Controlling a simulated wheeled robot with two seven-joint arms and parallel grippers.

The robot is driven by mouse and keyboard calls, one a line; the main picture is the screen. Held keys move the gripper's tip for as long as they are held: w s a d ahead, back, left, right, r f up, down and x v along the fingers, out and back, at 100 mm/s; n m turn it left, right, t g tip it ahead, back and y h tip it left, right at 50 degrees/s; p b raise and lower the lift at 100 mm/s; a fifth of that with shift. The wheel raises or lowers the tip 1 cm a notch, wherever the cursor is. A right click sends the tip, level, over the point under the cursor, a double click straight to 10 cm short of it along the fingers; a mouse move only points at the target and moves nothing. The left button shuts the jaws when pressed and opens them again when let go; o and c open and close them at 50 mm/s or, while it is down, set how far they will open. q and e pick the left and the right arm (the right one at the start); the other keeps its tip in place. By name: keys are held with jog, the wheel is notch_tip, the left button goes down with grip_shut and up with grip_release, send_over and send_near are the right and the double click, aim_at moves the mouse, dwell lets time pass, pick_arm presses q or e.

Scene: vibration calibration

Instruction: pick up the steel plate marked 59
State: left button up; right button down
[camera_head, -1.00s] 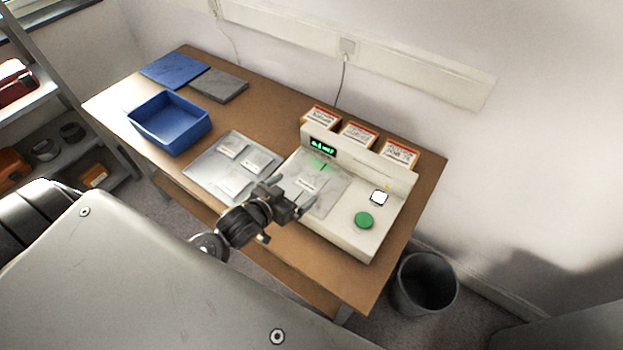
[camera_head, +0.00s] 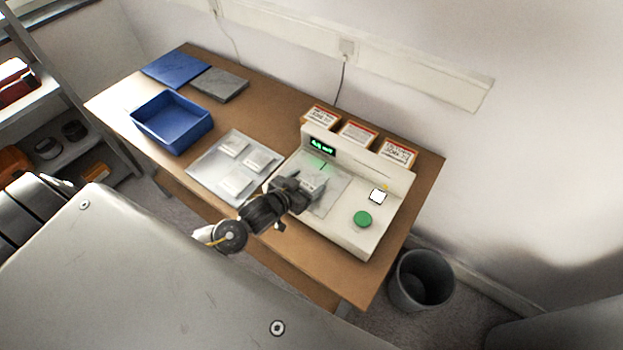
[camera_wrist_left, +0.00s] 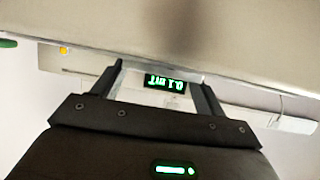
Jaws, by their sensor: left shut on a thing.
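My left gripper (camera_head: 305,194) is over the bed of the cream test device (camera_head: 345,225), shut on a small grey steel plate (camera_head: 316,183). The plate's marking cannot be read, so I cannot tell whether it is 59. Part of the plate is hidden by the gripper. In the left wrist view the two dark fingers (camera_wrist_left: 155,85) stand with a pale strip between them, and the device's green display (camera_wrist_left: 165,83) appears upside down behind. My right gripper is not in view.
A grey tray (camera_head: 207,174) with three pale plates lies left of the device. A blue bin (camera_head: 172,138), a blue mat (camera_head: 175,70) and a grey slab (camera_head: 220,85) are further left. Three labelled boxes (camera_head: 357,133) stand behind the device, which has a green button (camera_head: 362,219).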

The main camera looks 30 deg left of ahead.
aim_at(305, 187)
pick_arm(q)
jog(key=c, duration=0.5)
jog(key=shift+r, duration=0.1)
jog(key=shift+c, duration=0.3)
jog(key=shift+w+r+b, duration=0.1)
jog(key=shift+r+b, duration=0.2)
jog(key=shift+r, duration=0.2)
jog(key=r, duration=0.1)
jog(key=r+b, duration=0.1)
jog(key=shift+s+r, duration=0.35)
jog(key=s+d+r+p, duration=0.1)
jog(key=s+r+p, duration=0.2)
jog(key=s+r, duration=0.6)
jog(key=s, duration=0.4)
jog(key=shift+s+d+r, duration=0.15)
jog(key=shift+d, duration=0.05)
